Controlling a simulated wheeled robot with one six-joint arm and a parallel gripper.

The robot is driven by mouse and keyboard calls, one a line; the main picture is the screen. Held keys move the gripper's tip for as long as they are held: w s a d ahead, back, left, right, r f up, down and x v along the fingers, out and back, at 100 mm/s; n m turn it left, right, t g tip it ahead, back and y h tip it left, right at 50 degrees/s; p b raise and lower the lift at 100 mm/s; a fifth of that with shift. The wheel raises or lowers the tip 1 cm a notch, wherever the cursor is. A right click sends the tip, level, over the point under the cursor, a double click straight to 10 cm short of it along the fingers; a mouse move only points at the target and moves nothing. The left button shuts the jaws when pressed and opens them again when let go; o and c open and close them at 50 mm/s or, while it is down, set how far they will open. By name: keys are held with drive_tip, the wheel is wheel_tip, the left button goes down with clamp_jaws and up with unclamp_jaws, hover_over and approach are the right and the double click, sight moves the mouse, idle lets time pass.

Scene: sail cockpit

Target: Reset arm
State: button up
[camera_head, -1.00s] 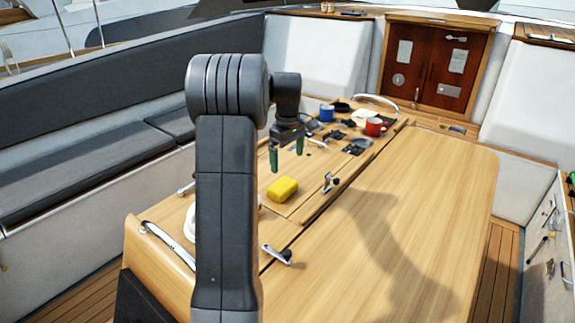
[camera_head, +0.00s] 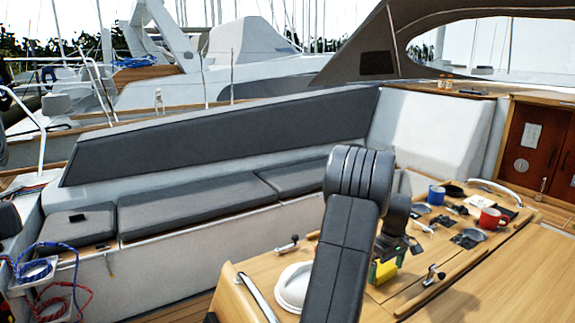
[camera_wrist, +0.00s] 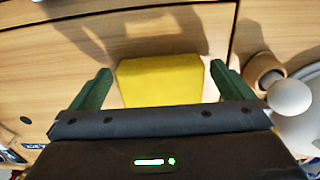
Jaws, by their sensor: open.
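My gripper (camera_wrist: 163,84) is open, with its green fingers spread. In the wrist view a yellow block (camera_wrist: 160,80) shows between the fingers, over the wooden tabletop. I cannot tell whether the fingers touch it. In the head view my gripper (camera_head: 386,256) hangs low over the table, and the yellow block (camera_head: 384,271) shows partly behind it. My dark arm stands in front and hides part of the tabletop.
The table (camera_head: 395,295) holds a blue mug (camera_head: 436,195), a red mug (camera_head: 489,219), several dark items and a white round thing (camera_head: 294,286) near its left end. A cushioned bench (camera_head: 190,205) runs behind. Blue rope (camera_head: 38,268) hangs at far left.

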drive_tip(key=shift+f, duration=0.85)
drive_tip(key=shift+r+b, duration=0.4)
drive_tip(key=shift+r, duration=1.6)
drive_tip(key=shift+f, duration=0.1)
